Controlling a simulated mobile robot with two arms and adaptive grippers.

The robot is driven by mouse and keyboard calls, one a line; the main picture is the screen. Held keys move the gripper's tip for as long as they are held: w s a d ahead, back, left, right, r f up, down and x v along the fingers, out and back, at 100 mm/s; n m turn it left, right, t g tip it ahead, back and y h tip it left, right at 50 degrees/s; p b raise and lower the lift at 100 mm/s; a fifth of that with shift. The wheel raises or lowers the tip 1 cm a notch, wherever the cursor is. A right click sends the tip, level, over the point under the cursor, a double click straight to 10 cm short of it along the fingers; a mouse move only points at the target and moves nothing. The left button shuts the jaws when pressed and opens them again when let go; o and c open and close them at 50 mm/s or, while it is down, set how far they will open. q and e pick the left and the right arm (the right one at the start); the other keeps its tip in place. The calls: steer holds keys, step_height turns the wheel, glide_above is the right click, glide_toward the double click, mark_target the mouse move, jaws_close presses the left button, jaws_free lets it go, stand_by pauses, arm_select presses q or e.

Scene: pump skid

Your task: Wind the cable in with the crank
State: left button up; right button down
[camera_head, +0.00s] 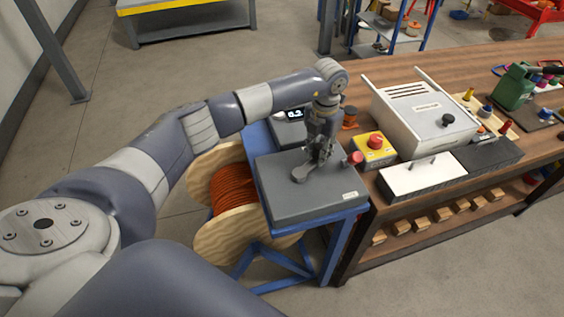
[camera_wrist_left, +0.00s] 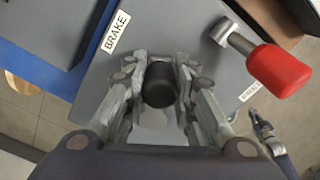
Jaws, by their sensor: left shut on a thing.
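My left gripper (camera_head: 318,157) is over the grey box (camera_head: 325,202) on the blue stand. In the left wrist view its two fingers (camera_wrist_left: 160,98) are shut on a black knob (camera_wrist_left: 159,83) above a light grey rounded plate, perhaps the crank's arm (camera_head: 302,173). A lever with a red grip (camera_wrist_left: 278,70) stands beside it, apart from the fingers; its red end (camera_head: 355,158) shows in the head view. A label reads BRAKE (camera_wrist_left: 115,32). The orange cable (camera_head: 233,190) lies on a wooden reel (camera_head: 211,162) left of the stand. A jointed metal part at the wrist view's lower right may be my right gripper.
A small display (camera_head: 294,113) reading about 8.3 stands behind the box. To the right, a wooden workbench (camera_head: 472,75) holds a yellow box with a red button (camera_head: 375,150), a white cabinet (camera_head: 425,112) and several small parts. The floor left of the reel is clear.

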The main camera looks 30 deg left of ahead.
arm_select(q)
steer(key=shift+s+d+f, duration=0.1)
steer(key=shift+s+d, duration=0.2)
steer(key=shift+d, duration=0.45)
steer(key=shift+s+d+p, duration=0.45)
steer(key=shift+s+d, duration=0.05)
steer(key=shift+d, duration=0.25)
steer(key=o, duration=1.1)
steer(key=shift+w+a, duration=0.15)
steer(key=shift+c, duration=0.2)
